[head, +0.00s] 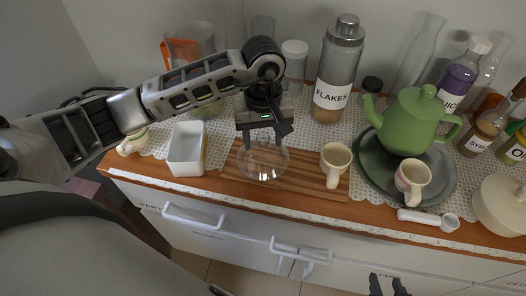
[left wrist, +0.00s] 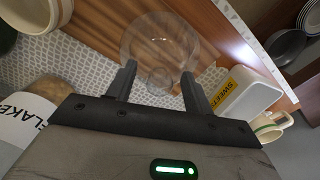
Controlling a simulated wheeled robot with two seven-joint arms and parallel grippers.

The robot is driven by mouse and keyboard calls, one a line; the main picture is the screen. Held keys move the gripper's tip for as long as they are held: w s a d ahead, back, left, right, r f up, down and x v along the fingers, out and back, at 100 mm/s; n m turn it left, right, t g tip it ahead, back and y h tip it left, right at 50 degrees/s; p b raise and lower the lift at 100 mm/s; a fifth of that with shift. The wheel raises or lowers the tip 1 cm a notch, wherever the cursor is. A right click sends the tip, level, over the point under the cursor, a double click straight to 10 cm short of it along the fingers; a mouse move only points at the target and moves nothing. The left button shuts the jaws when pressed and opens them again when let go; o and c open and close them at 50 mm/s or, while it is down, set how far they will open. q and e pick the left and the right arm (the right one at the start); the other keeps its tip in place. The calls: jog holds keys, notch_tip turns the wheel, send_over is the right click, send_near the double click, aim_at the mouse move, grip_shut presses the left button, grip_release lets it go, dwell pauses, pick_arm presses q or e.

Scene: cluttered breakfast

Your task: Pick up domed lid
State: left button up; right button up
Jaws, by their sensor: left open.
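The domed lid (head: 263,168) is clear, see-through glass and sits on the brown striped wooden board (head: 318,183). It also shows in the left wrist view (left wrist: 158,38), with its small knob close to the fingertips. My left gripper (head: 263,141) is above the lid and pointing down at it. Its two fingers (left wrist: 159,72) are open, one on each side of the knob; I cannot tell whether they touch the glass. Only the dark fingertips of my right gripper (head: 388,285) show, apart, at the bottom edge of the head view, far from the lid.
A white rectangular container (head: 187,149) stands left of the board. A cream mug (head: 335,163) stands on the board's right part. Behind are a FLAKES jar (head: 335,72) and other containers. A green teapot (head: 408,122) stands on a dark plate at right.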

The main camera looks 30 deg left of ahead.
pick_arm(q)
grip_shut()
jog(key=shift+r, duration=0.1)
dwell(0.3)
jog(key=shift+r, duration=0.3)
notch_tip(320, 180, up, 3)
jog(key=shift+s+f+b, duration=0.1)
jog(key=shift+f+b, duration=0.05)
jog(key=shift+b, duration=0.6)
jog(key=s+d+r, duration=0.2)
jog(key=s+r, duration=0.2)
jog(key=s, duration=0.2)
jog(key=s+d+r, duration=0.3)
jog(key=s+r, duration=0.2)
jog(key=s, duration=0.1)
jog(key=shift+s+d+r+b, duration=0.25)
jog(key=shift+s+d+b, duration=0.05)
jog(key=shift+b, duration=0.1)
